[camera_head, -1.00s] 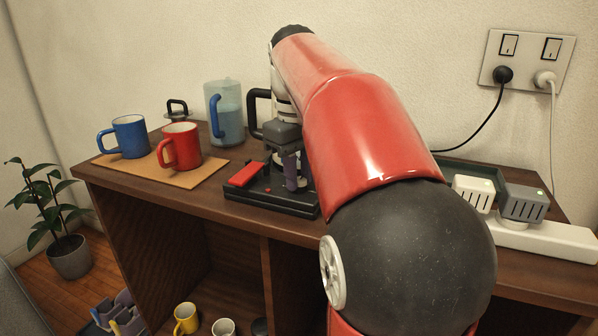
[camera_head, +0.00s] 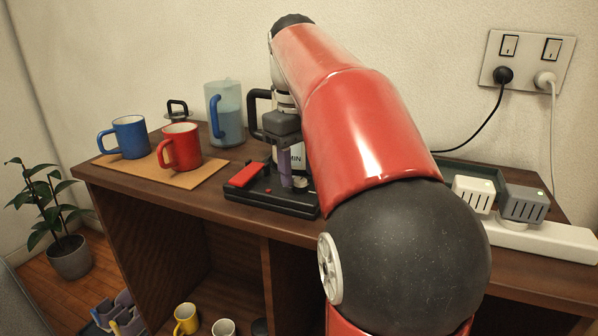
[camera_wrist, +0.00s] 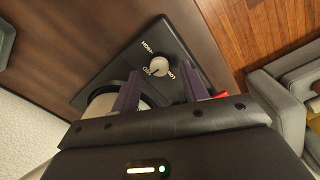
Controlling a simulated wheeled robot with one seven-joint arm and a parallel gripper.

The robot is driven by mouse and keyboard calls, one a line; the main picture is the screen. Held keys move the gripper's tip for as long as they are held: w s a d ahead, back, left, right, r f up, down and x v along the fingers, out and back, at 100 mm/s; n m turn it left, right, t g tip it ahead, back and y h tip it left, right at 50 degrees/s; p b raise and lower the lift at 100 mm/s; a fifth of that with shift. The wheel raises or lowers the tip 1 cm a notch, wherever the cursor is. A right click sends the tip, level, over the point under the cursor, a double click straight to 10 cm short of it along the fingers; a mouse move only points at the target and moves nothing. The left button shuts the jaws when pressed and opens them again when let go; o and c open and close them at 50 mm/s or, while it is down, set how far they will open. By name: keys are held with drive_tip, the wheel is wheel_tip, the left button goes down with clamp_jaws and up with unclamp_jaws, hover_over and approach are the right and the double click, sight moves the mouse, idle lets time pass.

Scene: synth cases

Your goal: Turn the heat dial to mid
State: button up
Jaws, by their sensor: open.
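The heat dial (camera_wrist: 158,67) is a small round pale knob on the black base (camera_wrist: 120,68) of the appliance. In the head view, the dial (camera_head: 300,182) is a small pale disc on the base (camera_head: 262,200). My gripper (camera_wrist: 162,90) has two purple fingers spread apart with nothing between them. The dial appears just beyond the gap between the fingertips. In the head view, my gripper (camera_head: 287,170) points down above the base, beside the dial.
A red lever (camera_head: 246,175) is on the base's left, and a black-handled kettle (camera_head: 260,110) stands behind. Blue (camera_head: 130,137) and red (camera_head: 182,147) mugs stand on a tan mat. A water jug (camera_head: 226,112) is behind them. A power strip (camera_head: 545,240) is at right.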

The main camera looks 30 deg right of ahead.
sight(298, 181)
drive_tip(key=shift+a+r, duration=0.1)
drive_tip(key=shift+r, duration=3.05)
